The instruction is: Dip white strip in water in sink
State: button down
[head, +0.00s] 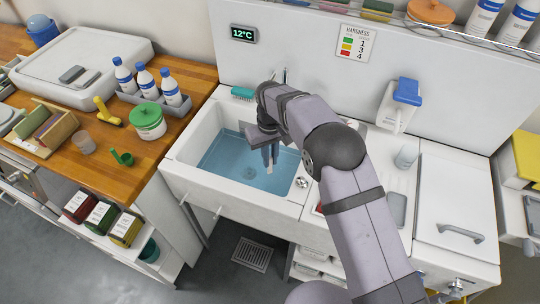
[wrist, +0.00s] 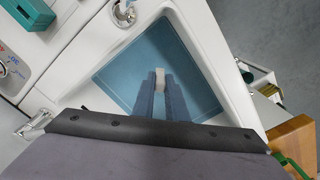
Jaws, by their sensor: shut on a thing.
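The sink (head: 182,172) is a white basin holding blue water (head: 225,160); the water also fills the middle of the wrist view (wrist: 118,82). My gripper (head: 269,158) points down into the basin, over its right part in the head view. In the wrist view its two blue-grey fingers (wrist: 161,92) are shut on the white strip (wrist: 160,78), whose pale end shows between the fingertips. In the head view the strip is barely visible at the fingertips. I cannot tell whether the strip touches the water.
A wooden counter at left (head: 115,180) carries several blue-capped bottles and a green-lidded tub (head: 149,121). A teal brush (head: 243,93) lies on the sink's back ledge. A hardness chart (head: 356,42) and a 12°C display (head: 243,34) are on the back panel.

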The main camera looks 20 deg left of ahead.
jog(key=shift+f+b, duration=5.5)
jog(key=shift+f, duration=3.25)
jog(key=shift+d, duration=0.6)
jog(key=shift+a+b, duration=0.4)
jog(key=shift+a, duration=0.2)
